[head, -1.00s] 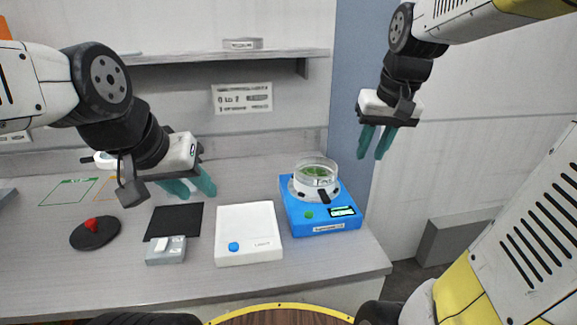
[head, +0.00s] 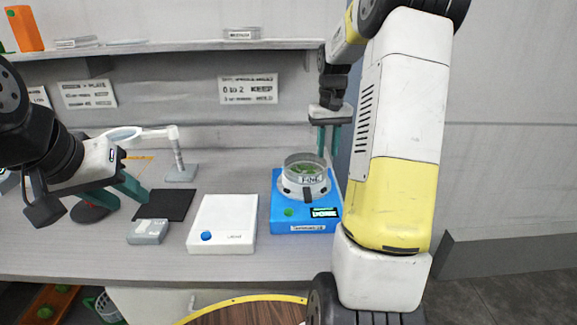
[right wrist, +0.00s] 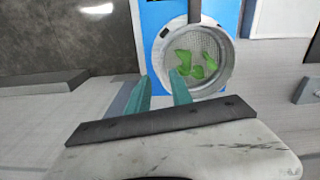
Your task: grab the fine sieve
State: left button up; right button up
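The fine sieve (head: 304,170) is a clear round dish with a mesh floor and a "FINE" label, holding several green leaves. It sits on a white ring on the blue shaker base (head: 284,213), whose small display is lit green. In the right wrist view the sieve (right wrist: 211,78) shows from above, with a dark clip at its far rim. My right gripper (head: 328,143) is open and empty at the right rim of the sieve; whether it touches cannot be told. My left gripper (head: 130,188) is at the left, over the counter, apart from the sieve.
A white box with a blue button (head: 222,225) stands left of the blue base. A shelf (head: 190,47) runs above. The counter's front edge is clear.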

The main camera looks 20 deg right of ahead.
aim_at(306, 168)
notch_tip(306, 168, down, 5)
jog(key=shift+w+r, duration=0.15)
grip_shut()
dwell(1.4)
